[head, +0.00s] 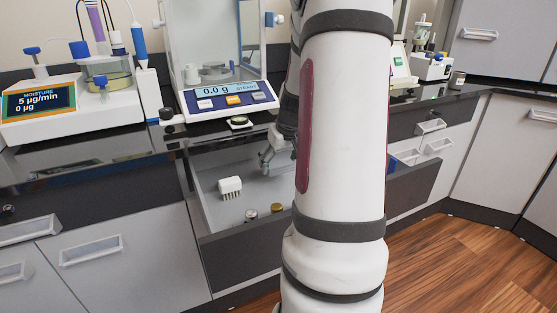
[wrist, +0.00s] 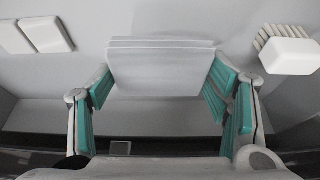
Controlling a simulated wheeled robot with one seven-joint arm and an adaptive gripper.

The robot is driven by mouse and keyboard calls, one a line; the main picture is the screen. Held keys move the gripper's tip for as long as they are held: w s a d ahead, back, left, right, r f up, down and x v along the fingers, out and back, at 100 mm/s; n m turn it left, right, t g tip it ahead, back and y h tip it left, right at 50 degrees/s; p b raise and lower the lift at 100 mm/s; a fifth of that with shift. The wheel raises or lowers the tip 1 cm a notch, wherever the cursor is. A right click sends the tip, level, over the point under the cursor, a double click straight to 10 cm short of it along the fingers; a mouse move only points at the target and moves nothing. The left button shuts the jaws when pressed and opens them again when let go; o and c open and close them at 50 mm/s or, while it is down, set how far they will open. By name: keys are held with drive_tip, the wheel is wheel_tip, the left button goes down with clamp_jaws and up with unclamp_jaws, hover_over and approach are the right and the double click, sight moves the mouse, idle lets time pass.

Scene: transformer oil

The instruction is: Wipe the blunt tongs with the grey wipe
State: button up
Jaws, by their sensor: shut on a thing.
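My gripper (head: 268,158) is down inside the open drawer, partly hidden behind my arm in the head view. In the wrist view my gripper (wrist: 163,82) has its teal-padded fingers on either side of a flat, light grey, layered piece that looks like the grey wipe (wrist: 160,72). The fingertips meet its left and right edges, and the gripper is shut on it. The wipe is not clear in the head view. I cannot make out the blunt tongs in either view.
The drawer (head: 215,218) also holds a white block with bristles (head: 230,187), and two small jars (head: 264,211) near its front. Two pale flat pieces (wrist: 45,36) lie at the left in the wrist view. A balance (head: 225,95) and a moisture meter (head: 40,103) stand on the dark counter.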

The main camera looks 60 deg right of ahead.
sight(279, 184)
drive_tip(key=shift+f+b, duration=1.85)
drive_tip(key=shift+f, duration=0.7)
drive_tip(key=o, duration=1.1)
drive_tip(key=shift+r, duration=0.1)
drive_tip(key=shift+o, duration=0.7)
drive_tip(key=shift+r, duration=0.2)
drive_tip(key=shift+c, duration=0.2)
drive_tip(key=c, duration=1.3)
drive_tip(key=shift+r, duration=0.1)
